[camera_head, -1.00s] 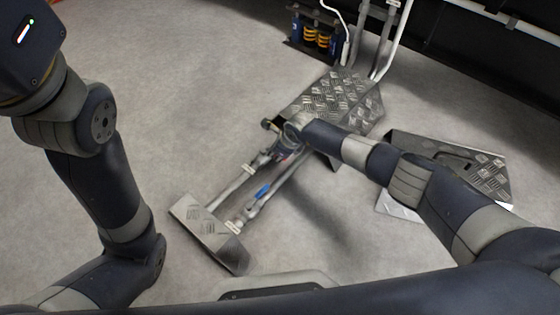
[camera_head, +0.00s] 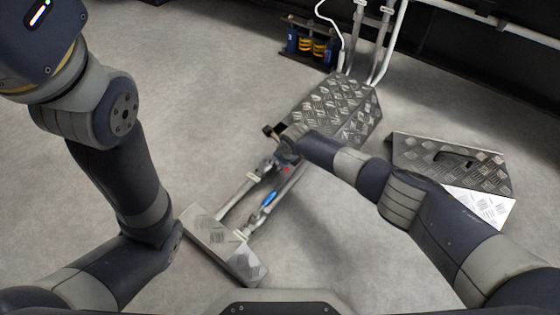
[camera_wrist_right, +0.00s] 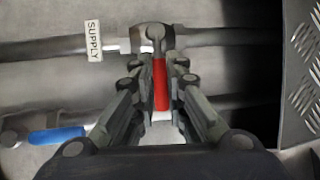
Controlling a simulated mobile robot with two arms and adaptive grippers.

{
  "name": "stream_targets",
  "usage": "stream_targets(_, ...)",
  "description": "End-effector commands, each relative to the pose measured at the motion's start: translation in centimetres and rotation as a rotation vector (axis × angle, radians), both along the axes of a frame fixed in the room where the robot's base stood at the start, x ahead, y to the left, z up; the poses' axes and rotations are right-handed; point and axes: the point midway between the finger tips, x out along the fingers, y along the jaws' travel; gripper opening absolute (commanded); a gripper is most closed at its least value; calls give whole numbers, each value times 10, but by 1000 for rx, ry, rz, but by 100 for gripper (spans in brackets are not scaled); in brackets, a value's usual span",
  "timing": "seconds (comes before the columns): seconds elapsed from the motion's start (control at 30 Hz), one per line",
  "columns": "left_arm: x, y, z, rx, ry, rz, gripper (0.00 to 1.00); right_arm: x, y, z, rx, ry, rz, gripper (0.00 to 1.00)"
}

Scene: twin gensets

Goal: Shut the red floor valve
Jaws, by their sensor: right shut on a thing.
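The red valve handle (camera_wrist_right: 160,84) stands in the right wrist view between the two fingers of my right gripper (camera_wrist_right: 158,105), which is shut on it. The handle lies across the pipe labelled SUPPLY (camera_wrist_right: 93,41), with its pivot on the pipe fitting above. In the head view only a small red patch (camera_head: 285,170) shows beside my right gripper (camera_head: 284,160), low over the floor pipes. A blue handle (camera_head: 268,198) lies along the other pipe; it also shows in the right wrist view (camera_wrist_right: 57,135). My left gripper is out of view.
A tread-plate cover (camera_head: 335,105) sits over the pipes beyond my right gripper, and a smaller plate (camera_head: 220,245) covers their near end. A loose tread-plate cover (camera_head: 452,165) lies at right. Open grey floor (camera_head: 190,90) is at left.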

Motion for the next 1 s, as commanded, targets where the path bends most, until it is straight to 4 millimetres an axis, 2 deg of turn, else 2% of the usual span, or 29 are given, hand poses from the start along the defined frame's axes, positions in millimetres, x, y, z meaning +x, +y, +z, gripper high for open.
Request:
stream_targets(0.03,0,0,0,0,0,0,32,0,1,0,3,1,-1,15)
stream_targets(0.1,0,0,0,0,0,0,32,0,1,0,3,1,0,30)
stream_targets(0.13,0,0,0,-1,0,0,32,0,1,0,3,1,0,33)
stream_targets(0.57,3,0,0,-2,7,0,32,-1,0,3,2,0,1,33)
stream_targets(0.77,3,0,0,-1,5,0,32,-5,-3,16,3,-1,1,33)
stream_targets(1.0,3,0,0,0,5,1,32,-15,-8,40,2,-2,2,33)
